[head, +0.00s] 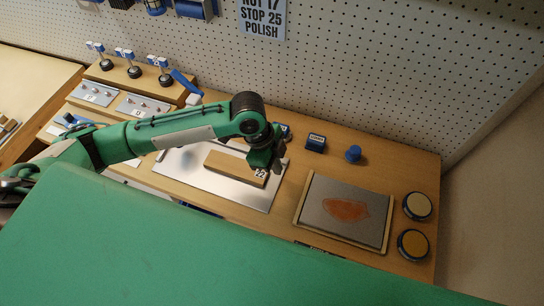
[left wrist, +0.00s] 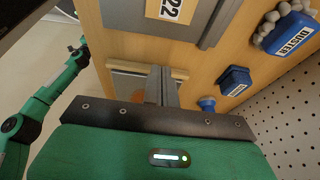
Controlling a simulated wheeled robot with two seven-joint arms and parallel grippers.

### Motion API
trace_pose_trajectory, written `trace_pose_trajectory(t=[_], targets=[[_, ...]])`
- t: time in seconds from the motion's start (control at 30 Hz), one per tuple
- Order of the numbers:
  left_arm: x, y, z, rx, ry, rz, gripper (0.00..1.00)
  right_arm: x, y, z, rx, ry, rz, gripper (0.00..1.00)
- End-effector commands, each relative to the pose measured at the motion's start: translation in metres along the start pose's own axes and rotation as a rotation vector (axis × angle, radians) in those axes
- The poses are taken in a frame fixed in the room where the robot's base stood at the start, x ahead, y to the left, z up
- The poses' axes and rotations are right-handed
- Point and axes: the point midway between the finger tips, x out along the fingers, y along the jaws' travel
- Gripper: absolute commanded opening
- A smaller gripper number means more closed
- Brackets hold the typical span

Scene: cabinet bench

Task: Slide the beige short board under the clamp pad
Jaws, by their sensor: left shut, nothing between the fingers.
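A beige short board (head: 226,164) lies on a shiny metal plate (head: 195,184) on the bench, with a white label reading 22 at its right end. The label (left wrist: 165,9) also shows at the top of the left wrist view. My left gripper (head: 277,164) is at the right end of the board, its fingers shut and empty; I cannot tell whether it touches the board. The closed fingers (left wrist: 161,84) point toward the bench in the left wrist view. My left arm hides part of the plate's far side. I cannot make out the clamp pad. My right gripper is out of view.
A blue block (head: 316,142) and a blue knob (head: 353,153) stand right of the gripper. A framed grey panel (head: 318,222) with an orange patch lies farther right, beside two round pads (head: 417,206). A pegboard wall (head: 370,70) closes the back.

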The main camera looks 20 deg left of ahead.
Motion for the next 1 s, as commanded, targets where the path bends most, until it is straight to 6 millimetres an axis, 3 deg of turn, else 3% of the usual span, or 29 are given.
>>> trace_pose_trajectory(t=[0.27,0.53,1.0], targets=[[0.058,0.001,-0.001,-0.002,-0.001,0.004,0.00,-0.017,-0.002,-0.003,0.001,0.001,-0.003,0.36],[0.047,0.001,0.032,-0.001,-0.003,0.000,0.00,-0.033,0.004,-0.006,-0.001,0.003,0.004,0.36],[0.046,0.000,0.039,0.001,-0.001,-0.001,0.00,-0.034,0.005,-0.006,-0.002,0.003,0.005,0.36]])
